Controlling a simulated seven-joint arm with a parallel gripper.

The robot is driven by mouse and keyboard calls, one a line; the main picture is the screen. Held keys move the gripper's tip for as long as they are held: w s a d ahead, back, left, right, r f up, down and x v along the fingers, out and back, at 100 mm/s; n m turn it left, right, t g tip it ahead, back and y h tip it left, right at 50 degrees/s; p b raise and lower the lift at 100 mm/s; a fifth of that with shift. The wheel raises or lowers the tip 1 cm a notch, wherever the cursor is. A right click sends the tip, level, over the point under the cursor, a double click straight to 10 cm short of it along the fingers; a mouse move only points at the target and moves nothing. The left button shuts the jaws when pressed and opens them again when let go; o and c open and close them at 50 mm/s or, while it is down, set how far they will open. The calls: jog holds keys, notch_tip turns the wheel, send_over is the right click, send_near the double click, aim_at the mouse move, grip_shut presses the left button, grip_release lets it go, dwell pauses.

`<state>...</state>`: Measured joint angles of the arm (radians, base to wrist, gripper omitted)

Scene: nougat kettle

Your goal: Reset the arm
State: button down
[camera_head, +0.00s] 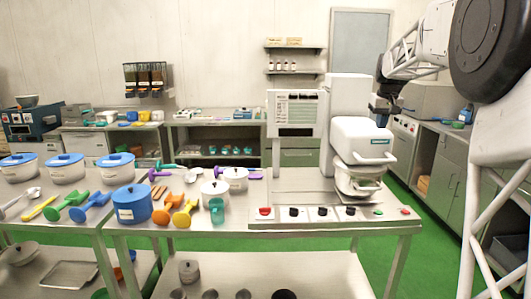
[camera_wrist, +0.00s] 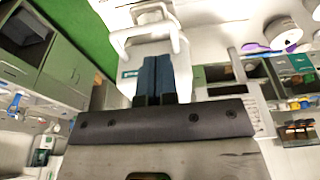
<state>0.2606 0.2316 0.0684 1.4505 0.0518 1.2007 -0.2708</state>
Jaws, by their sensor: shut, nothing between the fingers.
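My gripper (camera_head: 383,116) is in the air at the right in the head view, next to the upper part of the white kettle machine (camera_head: 362,135). In the wrist view my gripper (camera_wrist: 155,62) shows two dark blue fingers pressed together, with nothing between them. The white machine also shows behind the fingertips in the wrist view (camera_wrist: 128,52); I cannot tell whether they touch it. My arm comes in from the upper right in the head view. A white pot (camera_head: 352,184) with a handle sits under the machine's head.
The machine stands on a metal table (camera_head: 190,228) with a row of knobs (camera_head: 322,211) along its front. Blue-lidded pots, a blue pot (camera_head: 132,204) and several coloured scoops crowd the table's left. A counter with cabinets (camera_head: 442,160) runs along the right. Green floor shows between.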

jog(key=s+a+f, duration=0.1)
jog(key=s+a, duration=0.4)
jog(key=s, duration=0.4)
jog(key=s+a+f, duration=0.1)
jog(key=s+a, duration=0.4)
jog(key=s, duration=0.4)
jog(key=s+a+f, duration=0.1)
jog(key=s+a, duration=0.4)
jog(key=s, duration=0.5)
jog(key=s+a+f, duration=0.2)
jog(key=s+f, duration=0.3)
jog(key=s, duration=0.4)
jog(key=s+a+f, duration=0.2)
jog(key=s+f, duration=0.3)
jog(key=s, duration=0.4)
jog(key=s+a+f, duration=0.2)
jog(key=s+f, duration=0.3)
jog(key=s, duration=0.4)
jog(key=shift+s+a+f, duration=0.25)
jog(key=shift+s, duration=0.15)
